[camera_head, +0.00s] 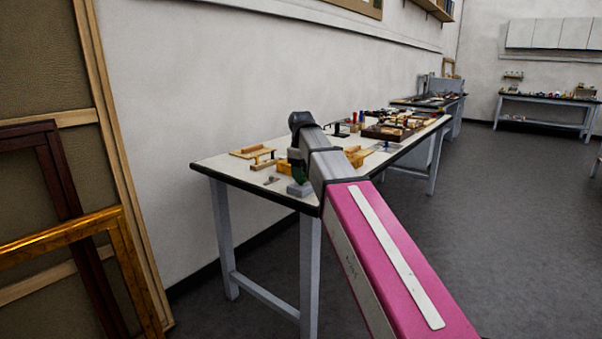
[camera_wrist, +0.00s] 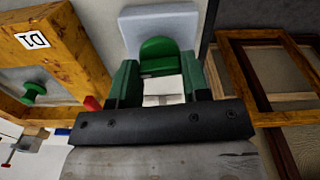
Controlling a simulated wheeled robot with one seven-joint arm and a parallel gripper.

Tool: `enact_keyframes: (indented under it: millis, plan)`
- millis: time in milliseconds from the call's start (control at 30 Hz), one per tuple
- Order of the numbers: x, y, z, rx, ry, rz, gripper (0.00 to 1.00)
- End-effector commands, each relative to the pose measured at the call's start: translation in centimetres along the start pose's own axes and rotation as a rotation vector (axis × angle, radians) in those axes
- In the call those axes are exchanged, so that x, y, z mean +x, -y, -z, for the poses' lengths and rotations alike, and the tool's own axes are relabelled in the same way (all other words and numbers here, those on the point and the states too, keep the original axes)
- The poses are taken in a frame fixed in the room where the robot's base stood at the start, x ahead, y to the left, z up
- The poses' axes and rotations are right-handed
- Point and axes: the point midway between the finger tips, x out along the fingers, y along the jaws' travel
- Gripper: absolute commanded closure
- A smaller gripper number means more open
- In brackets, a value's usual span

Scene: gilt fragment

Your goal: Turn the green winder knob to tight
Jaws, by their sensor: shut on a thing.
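In the wrist view, a green rounded knob (camera_wrist: 159,56) stands in front of a pale grey block (camera_wrist: 160,24). My gripper (camera_wrist: 161,70) has one green-sided finger on each side of it and is shut on this green knob. The knob's lower part is partly hidden by the fingers, and no tight mark can be read. In the head view, my gripper (camera_head: 297,160) is over the near end of the white table, and the grey block (camera_head: 299,189) shows below it. My arm hides most of the knob there.
A wooden box (camera_wrist: 70,60) with a label and a second green knob (camera_wrist: 34,91) stands left in the wrist view. The white table (camera_head: 232,172) carries several wooden pieces and a dark tray (camera_head: 388,131). Picture frames (camera_head: 62,236) lean at left. The floor (camera_head: 500,220) at right is clear.

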Motion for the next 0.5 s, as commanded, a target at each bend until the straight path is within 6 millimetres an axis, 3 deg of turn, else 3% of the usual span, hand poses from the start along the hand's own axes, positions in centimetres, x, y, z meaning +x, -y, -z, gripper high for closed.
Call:
enact_keyframes:
  millis: [500]
  plan:
    - [-0.04, -0.02, 0.02, 0.491, 0.000, 0.000, 0.81]
